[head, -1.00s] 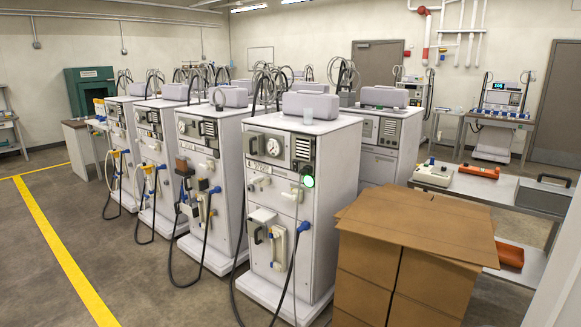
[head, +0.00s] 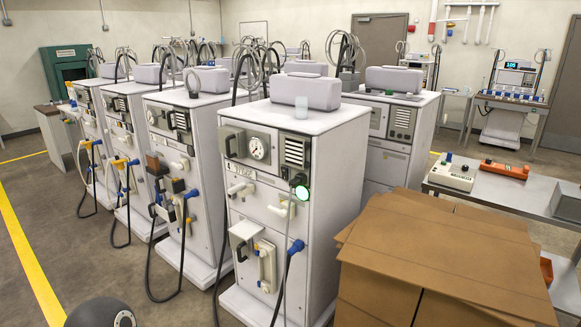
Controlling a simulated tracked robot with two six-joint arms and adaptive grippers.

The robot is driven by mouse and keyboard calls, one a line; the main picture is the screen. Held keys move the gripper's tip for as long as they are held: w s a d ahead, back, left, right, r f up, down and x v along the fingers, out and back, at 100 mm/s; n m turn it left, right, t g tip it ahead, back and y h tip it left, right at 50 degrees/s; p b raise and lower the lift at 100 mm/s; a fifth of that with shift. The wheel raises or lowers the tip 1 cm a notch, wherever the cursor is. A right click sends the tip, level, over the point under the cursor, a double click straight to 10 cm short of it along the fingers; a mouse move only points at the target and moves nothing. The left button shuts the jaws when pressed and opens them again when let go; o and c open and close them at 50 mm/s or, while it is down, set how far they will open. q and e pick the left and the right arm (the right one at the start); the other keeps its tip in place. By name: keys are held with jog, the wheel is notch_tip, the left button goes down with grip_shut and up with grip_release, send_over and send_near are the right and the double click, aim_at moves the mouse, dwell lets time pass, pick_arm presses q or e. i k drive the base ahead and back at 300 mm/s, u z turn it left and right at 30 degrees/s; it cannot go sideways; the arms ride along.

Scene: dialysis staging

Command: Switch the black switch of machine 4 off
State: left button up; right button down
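Several white dialysis machines stand in a row. The second machine (head: 210,130), third machine (head: 118,135) and fourth machine (head: 88,115) recede to the left. I cannot read their numbers, and no black switch is clearly visible. Neither of my grippers is in view.
Cardboard boxes (head: 440,250) stand close to the right of the nearest machine. A table (head: 505,195) behind them holds a beige device (head: 454,172) and an orange case (head: 504,170). Cables hang in front of the machines.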

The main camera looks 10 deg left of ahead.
aim_at(284, 169)
jog(key=u, duration=0.4)
jog(key=i, duration=1.05)
jog(key=u, duration=0.75)
jog(key=k, duration=0.85)
jog(key=u, duration=0.15)
jog(key=i, duration=0.95)
jog(key=z, duration=0.05)
